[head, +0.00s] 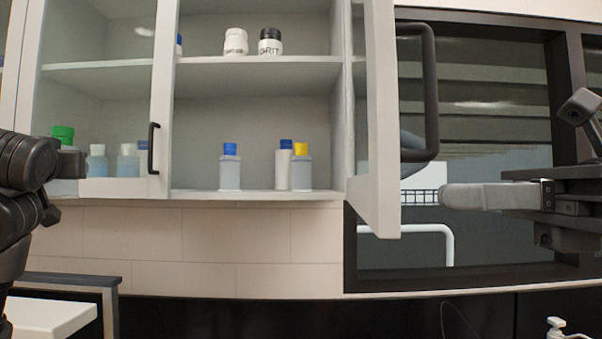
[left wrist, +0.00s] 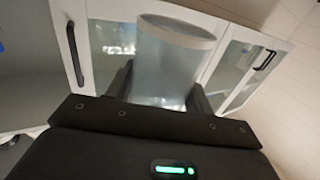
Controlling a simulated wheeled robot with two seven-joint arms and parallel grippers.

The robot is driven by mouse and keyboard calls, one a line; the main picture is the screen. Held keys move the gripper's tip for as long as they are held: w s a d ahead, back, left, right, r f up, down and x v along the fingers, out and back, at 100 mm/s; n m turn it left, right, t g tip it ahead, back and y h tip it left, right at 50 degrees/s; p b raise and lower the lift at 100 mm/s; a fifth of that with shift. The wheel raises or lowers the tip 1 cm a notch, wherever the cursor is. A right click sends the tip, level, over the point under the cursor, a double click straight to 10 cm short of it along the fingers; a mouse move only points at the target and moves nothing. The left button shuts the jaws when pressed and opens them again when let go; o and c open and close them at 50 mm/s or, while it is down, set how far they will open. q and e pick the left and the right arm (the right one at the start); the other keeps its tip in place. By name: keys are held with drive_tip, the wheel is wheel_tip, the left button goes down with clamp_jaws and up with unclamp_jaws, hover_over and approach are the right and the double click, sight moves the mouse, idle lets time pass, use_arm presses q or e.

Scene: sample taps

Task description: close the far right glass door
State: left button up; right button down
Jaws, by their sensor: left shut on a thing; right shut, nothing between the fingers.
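The far right glass door (head: 377,120) stands open in the head view, swung out toward me and seen nearly edge-on. Its black handle (head: 431,90) is on the right-hand side. My right gripper (head: 450,196) points left, shut and empty, just below and right of the handle's lower end; I see no contact. My left gripper (head: 72,164) is at the left edge of the head view. In the left wrist view it is shut on a pale translucent container (left wrist: 172,65). A green cap (head: 63,133) shows beside that gripper; I cannot tell whether it belongs to the container.
A closed glass door with a black handle (head: 153,148) is on the left. The open shelves hold a blue-capped bottle (head: 230,172), a yellow-capped bottle (head: 301,172) and a black-lidded jar (head: 270,46). A dark-framed window (head: 500,260) and white tap (head: 449,243) lie behind the right arm.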

sight(397, 196)
drive_tip(key=shift+a+r+p, duration=0.15)
drive_tip(key=shift+a+p, duration=0.3)
drive_tip(key=shift+a, duration=0.7)
drive_tip(key=shift+w+a, duration=0.1)
drive_tip(key=shift+a, duration=0.55)
